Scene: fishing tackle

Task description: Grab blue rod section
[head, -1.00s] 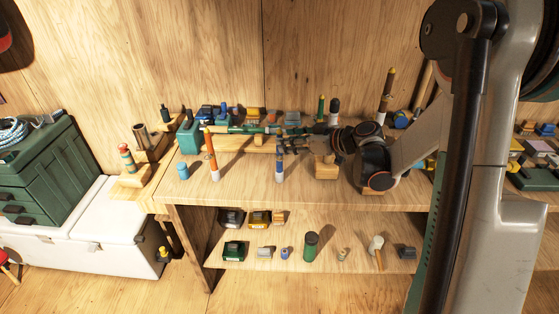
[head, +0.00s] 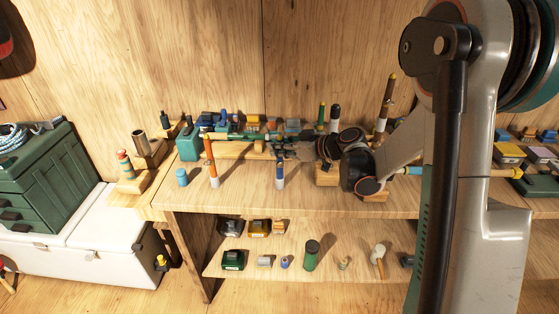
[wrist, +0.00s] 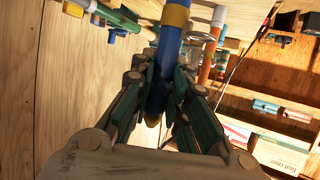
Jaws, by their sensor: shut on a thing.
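The blue rod section (head: 280,174) stands upright near the front of the wooden bench in the head view, with a pale lower part. My gripper (head: 284,152) is at its upper end. In the wrist view the blue rod section (wrist: 167,50) runs between the fingers of my gripper (wrist: 165,75), with a yellow band and a yellowish tip. The gripper is shut on it near that tip.
An orange rod (head: 211,162) stands to the left on the bench, with a blue cylinder (head: 181,177) beside it. A green rod (head: 235,136) lies on wooden supports behind. A lower shelf (head: 330,268) holds several small items. The bench's front strip is mostly clear.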

